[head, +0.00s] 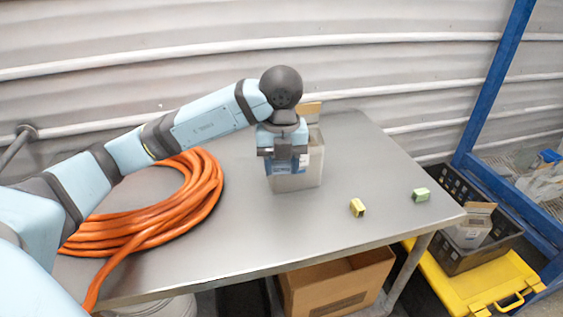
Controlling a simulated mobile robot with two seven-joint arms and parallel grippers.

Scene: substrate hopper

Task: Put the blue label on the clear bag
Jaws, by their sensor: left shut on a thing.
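The clear bag (297,182) looks greyish and boxy, with a tan piece at its top. It stands upright towards the back middle of the metal table (330,235). My left gripper (283,158) is in front of the bag's upper part and hides much of it. It is shut on the blue label (287,167), which shows just below the fingers, against the front of the bag in the picture. I cannot tell whether the label touches the bag. My right gripper is not in view.
A coiled orange hose (190,205) covers the table's left. A yellow block (357,207) and a green block (421,195) lie at the right. A black crate (462,260) on a yellow case (480,290) and a blue post (490,85) stand beyond the right edge.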

